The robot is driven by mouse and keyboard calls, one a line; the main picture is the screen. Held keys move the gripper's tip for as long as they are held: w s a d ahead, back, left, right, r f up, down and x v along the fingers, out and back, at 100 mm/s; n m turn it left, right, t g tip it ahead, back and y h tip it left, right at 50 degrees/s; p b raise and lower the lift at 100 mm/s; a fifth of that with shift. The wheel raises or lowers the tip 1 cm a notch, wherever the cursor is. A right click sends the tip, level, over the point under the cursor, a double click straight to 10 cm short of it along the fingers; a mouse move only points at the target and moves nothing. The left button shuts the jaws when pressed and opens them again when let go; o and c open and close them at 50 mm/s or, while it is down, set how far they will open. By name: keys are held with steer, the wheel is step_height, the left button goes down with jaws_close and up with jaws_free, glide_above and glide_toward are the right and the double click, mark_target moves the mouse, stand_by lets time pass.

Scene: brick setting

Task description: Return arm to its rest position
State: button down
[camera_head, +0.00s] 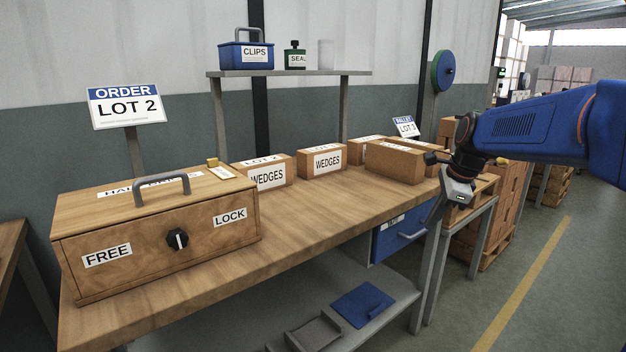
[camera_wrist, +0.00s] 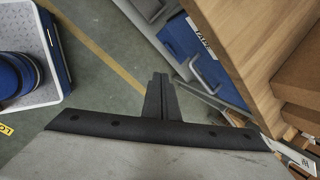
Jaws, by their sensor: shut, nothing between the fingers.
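My blue arm (camera_head: 530,128) reaches in from the right edge in the head view, roughly level, with its wrist bent downward. My gripper (camera_head: 445,212) hangs beyond the right end of the wooden workbench (camera_head: 300,232), pointing down. In the wrist view my gripper (camera_wrist: 160,80) has its two dark fingers together, with nothing between them. Below it are the floor and the bench's blue drawer (camera_wrist: 196,50), which also shows in the head view (camera_head: 398,236).
A wooden case (camera_head: 205,222) with a knob (camera_head: 177,239) stands on the bench's left. Several cardboard boxes (camera_head: 322,162) stand behind. Open floor with a yellow line (camera_head: 525,285) lies at the right.

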steer(key=s+a+f+n, duration=0.1)
steer(key=s+f+n, duration=0.2)
steer(key=s+n, duration=0.4)
steer(key=s+f+n+h, duration=0.1)
steer(key=s+f+n, duration=0.3)
steer(key=s, duration=1.1)
steer(key=s+a+f+n+t, duration=0.1)
steer(key=s+f+n, duration=0.2)
steer(key=s+n, duration=0.6)
steer(key=shift+s+a+f+n+h, duration=0.3)
steer(key=shift+s+h, duration=0.1)
steer(key=shift+s, duration=0.5)
